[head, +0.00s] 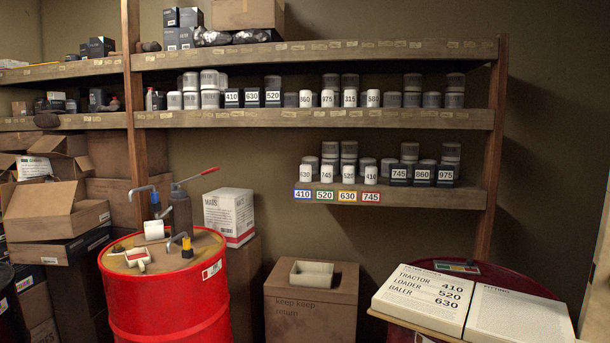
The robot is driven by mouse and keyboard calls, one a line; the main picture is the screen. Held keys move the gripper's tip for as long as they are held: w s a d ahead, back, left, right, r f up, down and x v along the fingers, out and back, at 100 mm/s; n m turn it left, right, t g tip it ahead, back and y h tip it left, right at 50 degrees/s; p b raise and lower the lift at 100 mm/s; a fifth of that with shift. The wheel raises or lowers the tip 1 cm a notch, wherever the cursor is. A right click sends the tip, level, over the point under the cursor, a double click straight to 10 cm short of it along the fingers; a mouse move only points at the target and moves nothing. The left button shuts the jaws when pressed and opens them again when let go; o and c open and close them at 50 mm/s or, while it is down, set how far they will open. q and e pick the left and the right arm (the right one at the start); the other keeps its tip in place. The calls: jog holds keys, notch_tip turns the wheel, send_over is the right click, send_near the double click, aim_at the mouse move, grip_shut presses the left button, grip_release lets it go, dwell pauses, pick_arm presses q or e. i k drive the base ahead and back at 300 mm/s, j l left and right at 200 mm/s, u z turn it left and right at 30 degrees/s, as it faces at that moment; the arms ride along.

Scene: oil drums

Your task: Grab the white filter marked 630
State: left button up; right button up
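A small white filter that reads as 630 (305,172) stands upright at the left end of the lower shelf (440,194), in the front row. A dark filter marked 630 (252,97) stands on the shelf above, between dark ones marked 410 and 520. Neither of my grippers is in view.
Coloured tags (337,196) line the lower shelf's edge. A red drum (165,300) with tools stands at the left. A cardboard box (311,310) with a small tray (311,273) stands in the middle. An open binder (425,290) lies on the right drum, listing Tractor 410, Loader 520, Baler 630.

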aim_at(306, 170)
jog(key=i+j, duration=0.25)
jog(key=i, duration=0.25)
jog(key=i+j, duration=0.25)
jog(key=i, duration=0.25)
jog(key=i+j, duration=0.25)
jog(key=i, duration=0.25)
jog(key=i+j, duration=0.25)
jog(key=i, duration=0.3)
jog(key=j+u, duration=0.05)
